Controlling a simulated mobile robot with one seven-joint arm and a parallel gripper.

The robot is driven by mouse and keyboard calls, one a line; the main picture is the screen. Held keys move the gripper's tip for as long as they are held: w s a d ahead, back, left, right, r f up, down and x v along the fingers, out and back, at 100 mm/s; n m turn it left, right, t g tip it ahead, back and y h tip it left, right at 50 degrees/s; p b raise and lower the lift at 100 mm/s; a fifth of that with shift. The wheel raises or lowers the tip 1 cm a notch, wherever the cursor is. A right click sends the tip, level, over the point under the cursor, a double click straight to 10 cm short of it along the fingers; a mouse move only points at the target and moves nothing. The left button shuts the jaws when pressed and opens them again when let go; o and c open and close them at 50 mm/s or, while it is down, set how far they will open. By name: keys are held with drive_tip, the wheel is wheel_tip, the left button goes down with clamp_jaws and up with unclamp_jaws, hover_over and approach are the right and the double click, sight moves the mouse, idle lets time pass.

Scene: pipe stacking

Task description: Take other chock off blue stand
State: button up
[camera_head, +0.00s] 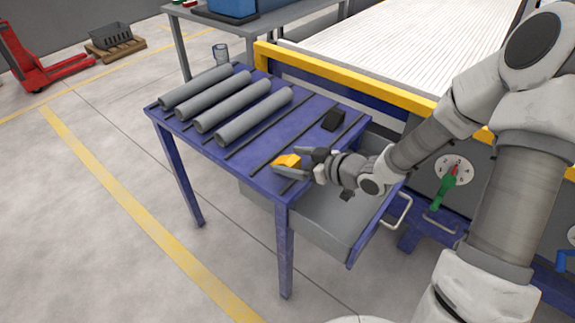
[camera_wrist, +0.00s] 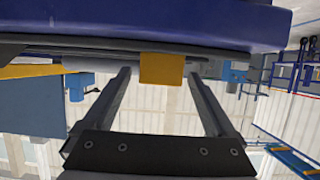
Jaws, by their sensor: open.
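The blue stand (camera_head: 185,132) carries grey pipes and dark rails on its top. A yellow-orange chock (camera_head: 287,160) sits near the front right corner of the stand. My gripper (camera_head: 292,162) is at this chock with its fingers spread. In the wrist view, the yellow chock (camera_wrist: 161,69) shows between the tips of my open gripper (camera_wrist: 160,74); contact with the fingers cannot be told. A black chock (camera_head: 333,119) sits farther back on the stand, toward its right side, apart from my gripper.
A yellow rail (camera_head: 345,80) and a white roller conveyor (camera_head: 385,40) are behind.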

clamp_jaws()
drive_tip(key=shift+r, duration=0.15)
